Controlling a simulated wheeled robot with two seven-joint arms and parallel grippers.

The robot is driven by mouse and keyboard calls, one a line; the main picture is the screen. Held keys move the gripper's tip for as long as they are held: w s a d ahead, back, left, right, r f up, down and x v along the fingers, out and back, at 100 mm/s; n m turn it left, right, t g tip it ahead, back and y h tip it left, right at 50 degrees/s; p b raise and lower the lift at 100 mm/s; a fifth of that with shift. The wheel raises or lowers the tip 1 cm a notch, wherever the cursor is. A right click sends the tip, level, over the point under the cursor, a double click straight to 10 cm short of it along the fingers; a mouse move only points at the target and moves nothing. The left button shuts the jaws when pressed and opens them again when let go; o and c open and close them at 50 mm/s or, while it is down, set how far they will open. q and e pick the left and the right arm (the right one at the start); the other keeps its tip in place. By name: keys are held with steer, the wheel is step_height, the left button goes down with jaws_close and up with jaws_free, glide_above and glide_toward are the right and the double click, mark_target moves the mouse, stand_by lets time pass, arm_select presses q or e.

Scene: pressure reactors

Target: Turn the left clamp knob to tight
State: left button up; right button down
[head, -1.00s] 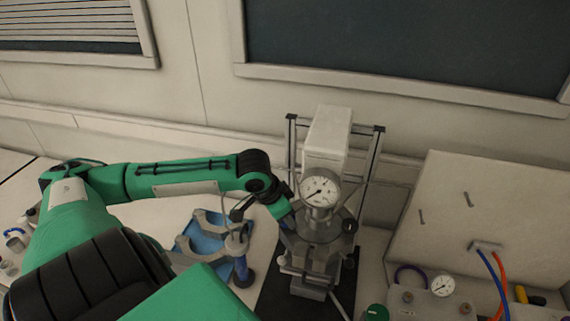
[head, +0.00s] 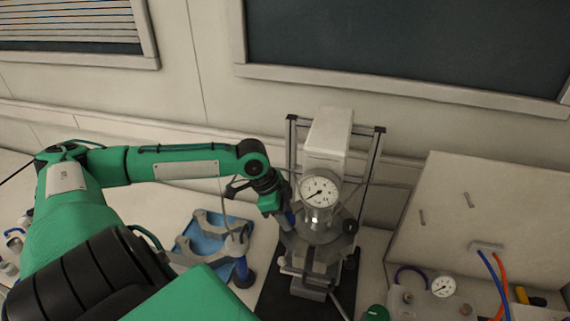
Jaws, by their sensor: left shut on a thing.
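The pressure reactor (head: 318,245) stands upright on a dark mat, with a white box-shaped drive on top and a round white gauge (head: 319,191) on its front. My left gripper (head: 287,219) is at the left side of the reactor head, pointing down and to the right. It is shut on the left clamp knob, which its fingers and hand mostly hide. A dark knob (head: 350,226) shows on the right side of the head. My right gripper is out of view.
A blue tray (head: 208,247) with grey curved clamp pieces lies left of the reactor. At the right is a pale panel (head: 450,215) with hoses and a small gauge (head: 443,286).

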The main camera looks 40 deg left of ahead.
arm_select(q)
steer(key=m+g, duration=0.1)
steer(key=m, duration=0.2)
steer(key=m+g+h, duration=0.1)
steer(key=m, duration=0.2)
steer(key=shift+w, duration=0.2)
steer(key=m+g, duration=0.2)
steer(key=m, duration=0.2)
steer(key=shift+w+m, duration=0.1)
steer(key=shift+m, duration=0.2)
steer(key=shift+m+g, duration=0.4)
steer(key=shift+m, duration=0.7)
steer(key=o, duration=1)
steer(key=shift+c, duration=0.2)
